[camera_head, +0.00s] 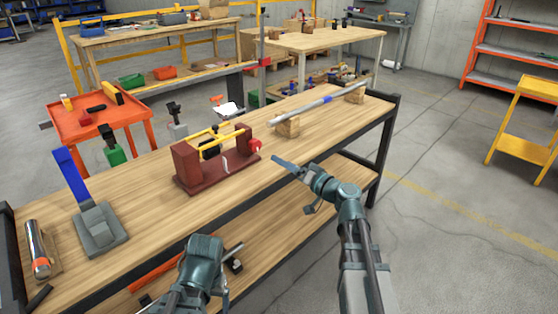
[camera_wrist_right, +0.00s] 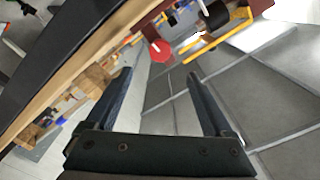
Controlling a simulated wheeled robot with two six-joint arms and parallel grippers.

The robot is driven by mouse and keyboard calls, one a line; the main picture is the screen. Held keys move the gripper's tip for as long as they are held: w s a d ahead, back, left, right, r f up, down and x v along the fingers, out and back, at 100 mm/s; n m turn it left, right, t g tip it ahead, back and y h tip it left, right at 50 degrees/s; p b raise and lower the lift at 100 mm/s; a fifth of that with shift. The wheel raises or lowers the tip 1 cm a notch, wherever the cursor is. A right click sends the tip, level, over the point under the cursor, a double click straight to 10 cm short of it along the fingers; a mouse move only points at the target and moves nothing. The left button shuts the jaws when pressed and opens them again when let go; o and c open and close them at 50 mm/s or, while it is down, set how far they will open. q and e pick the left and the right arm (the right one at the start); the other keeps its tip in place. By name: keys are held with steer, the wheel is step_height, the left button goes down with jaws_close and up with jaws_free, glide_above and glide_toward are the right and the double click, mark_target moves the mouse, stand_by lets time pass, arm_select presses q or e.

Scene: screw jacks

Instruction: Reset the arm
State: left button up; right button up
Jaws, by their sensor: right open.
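The screw jack is a dark red stand (camera_head: 188,170) with a yellow frame (camera_head: 215,137) and a red knob (camera_head: 254,146) at its right end. It stands on the wooden bench (camera_head: 140,213). My right gripper (camera_head: 284,163) is over the bench's front edge, to the right of the jack and apart from it. In the right wrist view its two fingers (camera_wrist_right: 158,75) are spread with nothing between them, and the red knob (camera_wrist_right: 160,51) shows beyond them. My left arm's end (camera_head: 203,250) is low at the front; its jaws cannot be made out.
A grey rod (camera_head: 305,110) rests on wooden blocks (camera_head: 288,127) behind my right gripper. A grey block with a blue lever (camera_head: 70,172) and a flashlight (camera_head: 37,248) are at the bench's left.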

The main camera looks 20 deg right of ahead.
mark_target(257, 147)
stand_by(0.4)
steer(key=x, duration=1.3)
steer(key=shift+w+a, duration=0.15)
steer(key=shift+w, duration=0.1)
steer(key=shift+w, duration=0.2)
steer(key=shift+s+n, duration=0.2)
steer(key=shift+n, duration=0.7)
steer(key=n, duration=0.3)
steer(key=shift+n, duration=0.7)
steer(key=shift+v, duration=3.95)
steer(key=shift+w, duration=0.1)
